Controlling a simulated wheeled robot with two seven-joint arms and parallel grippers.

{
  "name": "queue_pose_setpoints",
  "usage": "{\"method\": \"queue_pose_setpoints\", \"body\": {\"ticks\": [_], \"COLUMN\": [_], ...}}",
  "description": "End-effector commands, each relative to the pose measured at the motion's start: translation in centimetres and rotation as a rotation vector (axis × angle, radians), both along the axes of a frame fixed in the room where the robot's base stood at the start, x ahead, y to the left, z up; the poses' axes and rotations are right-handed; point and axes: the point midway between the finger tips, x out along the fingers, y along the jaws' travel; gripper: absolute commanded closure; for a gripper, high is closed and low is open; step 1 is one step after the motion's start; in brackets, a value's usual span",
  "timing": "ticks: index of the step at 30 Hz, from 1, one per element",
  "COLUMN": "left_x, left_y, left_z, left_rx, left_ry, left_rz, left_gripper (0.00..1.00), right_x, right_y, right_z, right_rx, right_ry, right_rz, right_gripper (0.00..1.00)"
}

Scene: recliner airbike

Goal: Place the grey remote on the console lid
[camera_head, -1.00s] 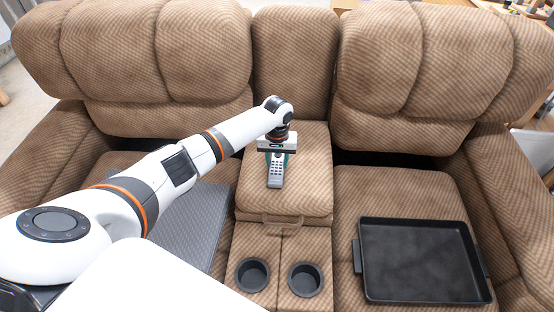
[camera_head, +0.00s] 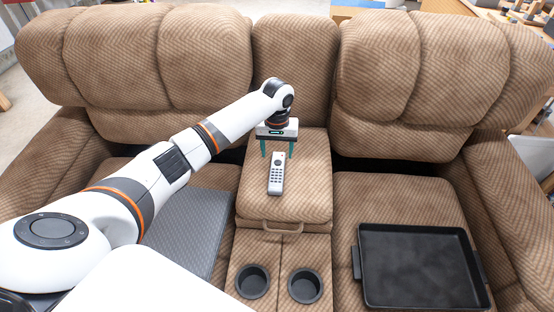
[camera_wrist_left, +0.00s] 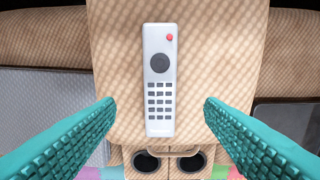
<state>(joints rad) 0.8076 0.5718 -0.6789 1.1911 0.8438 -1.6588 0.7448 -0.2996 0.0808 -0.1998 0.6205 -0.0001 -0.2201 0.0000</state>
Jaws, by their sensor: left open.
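The grey remote (camera_head: 276,174) lies flat on the brown console lid (camera_head: 310,190), with its buttons up. In the left wrist view the remote (camera_wrist_left: 160,80) shows a red button, a dark round pad and several rows of small buttons. My left gripper (camera_head: 277,153) is open and empty, with its teal fingers above and behind the remote. In the left wrist view the fingertips (camera_wrist_left: 157,101) are well apart, one on each side of the remote, and do not touch it. My right gripper is not in view.
Two cup holders (camera_head: 253,281) are in front of the lid, below its handle loop (camera_head: 282,228). A black tray (camera_head: 420,265) lies on the right seat. A grey flat panel (camera_head: 190,225) lies on the left seat. The seat backs rise behind the lid.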

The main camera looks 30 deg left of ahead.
Motion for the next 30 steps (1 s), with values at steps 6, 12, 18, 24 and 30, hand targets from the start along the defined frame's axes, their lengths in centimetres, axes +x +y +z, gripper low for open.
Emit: {"method": "queue_pose_setpoints", "body": {"ticks": [6,12,18,24,30], "left_x": [0.0,0.0,0.0,0.0,0.0], "left_y": [0.0,0.0,0.0,0.0,0.0], "left_z": [3.4,4.1,4.1,4.1,4.1], "left_rx": [0.000,0.000,0.000,0.000,0.000], "left_ry": [0.000,0.001,0.001,0.001,0.001], "left_rz": [0.000,0.001,0.001,0.000,0.000], "left_gripper": [0.37,0.37,0.37,0.37,0.37], "right_x": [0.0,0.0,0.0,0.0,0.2], "right_y": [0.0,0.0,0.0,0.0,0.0], "right_z": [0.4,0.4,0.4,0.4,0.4], "right_rx": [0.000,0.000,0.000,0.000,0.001], "right_ry": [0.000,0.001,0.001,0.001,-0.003], "right_rz": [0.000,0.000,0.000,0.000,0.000], "right_gripper": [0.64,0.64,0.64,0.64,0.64]}}
